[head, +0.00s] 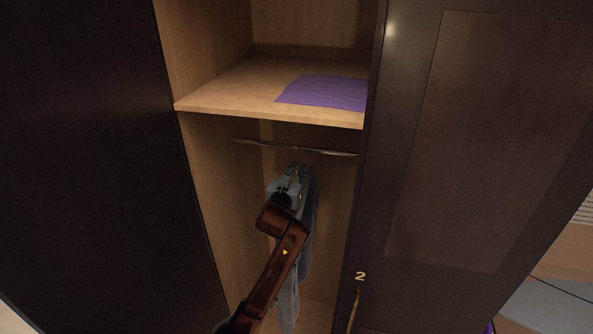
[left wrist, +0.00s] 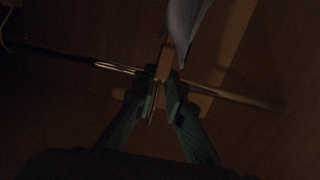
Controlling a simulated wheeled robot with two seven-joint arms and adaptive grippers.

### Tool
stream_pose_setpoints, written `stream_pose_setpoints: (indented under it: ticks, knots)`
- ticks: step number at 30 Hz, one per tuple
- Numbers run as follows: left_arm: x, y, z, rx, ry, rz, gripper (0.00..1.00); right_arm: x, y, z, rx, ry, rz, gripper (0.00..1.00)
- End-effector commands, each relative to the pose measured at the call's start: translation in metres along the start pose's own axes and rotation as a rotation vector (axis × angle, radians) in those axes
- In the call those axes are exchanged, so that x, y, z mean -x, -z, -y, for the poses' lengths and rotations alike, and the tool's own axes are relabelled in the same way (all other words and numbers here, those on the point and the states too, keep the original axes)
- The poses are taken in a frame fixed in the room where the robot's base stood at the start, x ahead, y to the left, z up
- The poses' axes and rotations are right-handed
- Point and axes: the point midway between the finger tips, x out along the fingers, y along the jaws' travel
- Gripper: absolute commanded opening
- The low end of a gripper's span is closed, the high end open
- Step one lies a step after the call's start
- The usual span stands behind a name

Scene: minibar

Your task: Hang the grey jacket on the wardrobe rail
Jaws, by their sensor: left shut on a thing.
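My left gripper (head: 292,174) is inside the open wardrobe, just below the metal rail (head: 262,144). The grey jacket (head: 308,215) hangs down beside and behind my left arm, which hides part of it. In the left wrist view, my left gripper (left wrist: 160,92) is shut on the jacket's light wooden hanger (left wrist: 165,60). Part of the jacket (left wrist: 184,22) shows above it in that view. The rail (left wrist: 235,97) crosses close to the fingertips there. The view is dark, and I cannot tell whether the hanger's hook is over the rail. My right gripper is not in view.
A wooden shelf (head: 230,95) with a folded purple cloth (head: 325,92) lies above the rail. A dark panel (head: 90,150) stands at left and a dark door (head: 450,160) marked 2 at right. The rail looks otherwise empty.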

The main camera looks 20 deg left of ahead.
Motion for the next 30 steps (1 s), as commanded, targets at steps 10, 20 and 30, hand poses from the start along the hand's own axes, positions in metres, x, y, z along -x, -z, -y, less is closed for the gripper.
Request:
stream_pose_setpoints:
  ticks: [10,20,30]
  knots:
    - [-0.012,0.005,0.000,-0.001,-0.001,-0.009,0.00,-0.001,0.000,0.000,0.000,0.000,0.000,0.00]
    - [-0.023,0.006,0.000,0.000,-0.001,-0.009,0.00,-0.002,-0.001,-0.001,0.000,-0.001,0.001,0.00]
    - [-0.035,0.006,0.000,-0.001,0.000,-0.009,0.00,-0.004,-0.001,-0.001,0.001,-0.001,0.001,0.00]
